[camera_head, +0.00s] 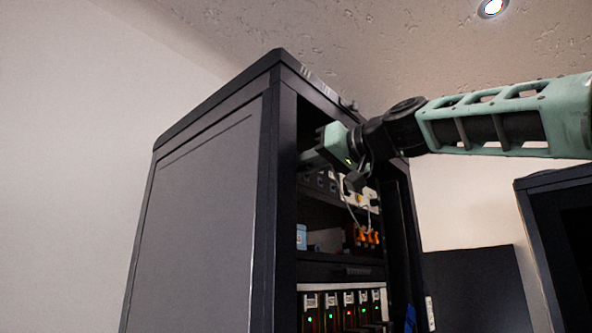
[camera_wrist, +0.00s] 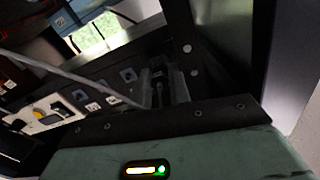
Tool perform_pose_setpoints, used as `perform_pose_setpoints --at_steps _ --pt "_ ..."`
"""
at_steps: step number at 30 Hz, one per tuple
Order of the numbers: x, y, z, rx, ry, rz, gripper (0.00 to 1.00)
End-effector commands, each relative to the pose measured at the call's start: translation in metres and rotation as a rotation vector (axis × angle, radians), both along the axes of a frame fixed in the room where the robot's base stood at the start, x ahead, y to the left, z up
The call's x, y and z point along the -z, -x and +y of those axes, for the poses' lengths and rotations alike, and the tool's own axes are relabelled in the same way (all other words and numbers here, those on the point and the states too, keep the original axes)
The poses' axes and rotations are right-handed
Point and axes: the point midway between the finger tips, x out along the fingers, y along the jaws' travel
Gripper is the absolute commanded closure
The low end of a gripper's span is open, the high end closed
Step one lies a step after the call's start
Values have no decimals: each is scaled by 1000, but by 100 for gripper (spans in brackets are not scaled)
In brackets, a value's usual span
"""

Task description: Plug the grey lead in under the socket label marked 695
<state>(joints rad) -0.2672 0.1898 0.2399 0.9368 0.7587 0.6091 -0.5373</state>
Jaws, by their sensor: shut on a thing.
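My gripper (camera_head: 318,155) reaches into the upper part of the open black cabinet (camera_head: 205,210). In the wrist view its dark jaws (camera_wrist: 164,80) are shut on what looks like the plug end of the grey lead, mostly hidden between them. A grey lead (camera_wrist: 85,82) runs across the wrist view towards the jaws, and grey leads (camera_head: 349,208) hang below my gripper in the head view. The dark socket panel (camera_wrist: 108,86) has several blue-edged sockets, one (camera_wrist: 128,75) just left of the jaws. Small white labels (camera_wrist: 112,101) are too small to read, so I cannot tell which is 695.
A white unit with a yellow button (camera_wrist: 40,114) sits beside the sockets. Orange connectors (camera_head: 367,237) stand on a lower shelf, above modules with lit lamps (camera_head: 330,312). The cabinet's side frame is close to my gripper. Another dark cabinet (camera_head: 550,240) stands at the right.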

Motion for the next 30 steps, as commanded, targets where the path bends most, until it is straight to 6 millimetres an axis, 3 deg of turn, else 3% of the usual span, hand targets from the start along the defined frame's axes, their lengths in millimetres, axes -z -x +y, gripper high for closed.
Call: perform_pose_setpoints --at_steps 11,30 --pt "0 2 -2 1 -1 -1 100" --pt "0 22 -28 1 -2 -2 100"
